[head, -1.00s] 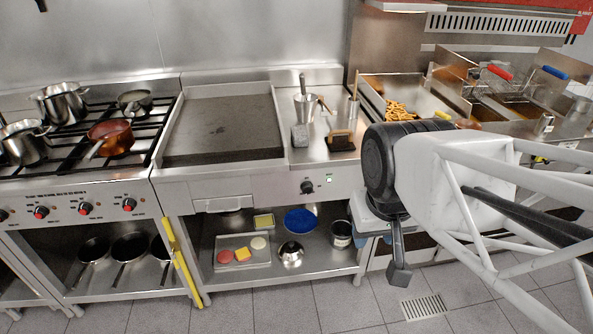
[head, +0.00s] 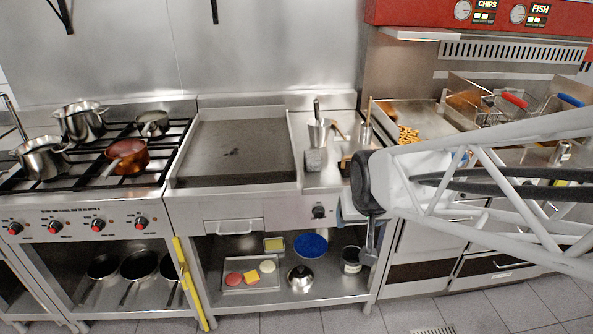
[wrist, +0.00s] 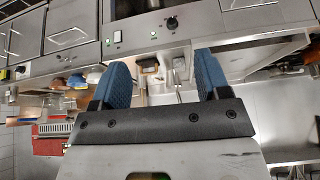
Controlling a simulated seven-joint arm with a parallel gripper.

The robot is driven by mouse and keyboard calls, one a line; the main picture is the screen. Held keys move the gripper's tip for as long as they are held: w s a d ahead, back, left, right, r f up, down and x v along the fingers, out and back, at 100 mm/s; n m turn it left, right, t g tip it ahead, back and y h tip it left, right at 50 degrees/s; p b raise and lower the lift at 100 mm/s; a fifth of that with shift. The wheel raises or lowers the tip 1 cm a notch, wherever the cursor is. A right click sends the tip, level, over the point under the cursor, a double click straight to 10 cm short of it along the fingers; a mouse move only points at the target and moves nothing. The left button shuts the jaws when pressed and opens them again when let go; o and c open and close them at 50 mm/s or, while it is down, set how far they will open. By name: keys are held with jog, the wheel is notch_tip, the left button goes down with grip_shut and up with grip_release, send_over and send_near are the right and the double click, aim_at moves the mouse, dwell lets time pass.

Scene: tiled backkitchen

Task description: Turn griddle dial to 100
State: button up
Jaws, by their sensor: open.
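The griddle (head: 240,150) is a flat dark plate in a steel counter. Its single black dial (head: 319,211) is on the front panel, right of the drawer handle; the number it points to is too small to read. My gripper (head: 368,256) hangs to the right of the dial and lower in the head view, apart from it. In the wrist view, the dial (wrist: 172,22) appears at the top, beyond the two blue-padded fingers, in an upside-down picture. My gripper (wrist: 163,75) is open there with nothing between the fingers.
A stove (head: 80,205) with red-marked knobs and pots stands left. Utensils and a metal cup (head: 319,132) stand on the counter right of the griddle. Fryers (head: 510,105) are farther right. The shelf below holds a food tray (head: 250,281) and a blue plate (head: 311,246).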

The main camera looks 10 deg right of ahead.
jog(key=w+f+t, duration=0.3)
jog(key=w+f, duration=0.3)
jog(key=w, duration=0.5)
jog(key=w+f+t, duration=0.3)
jog(key=w+f, duration=0.4)
jog(key=w, duration=0.4)
jog(key=w+f+t, duration=0.3)
jog(key=w+f, duration=0.2)
jog(key=f, duration=0.3)
jog(key=m+t, duration=0.1)
jog(key=t, duration=0.2)
send_near(319, 215)
jog(key=w, duration=0.2)
jog(key=shift+w+d+f, duration=0.1)
jog(key=shift+d+f, duration=0.05)
jog(key=shift+f, duration=0.05)
jog(key=shift+w, duration=0.1)
jog(key=shift+w, duration=3.8)
jog(key=shift+c, duration=0.4)
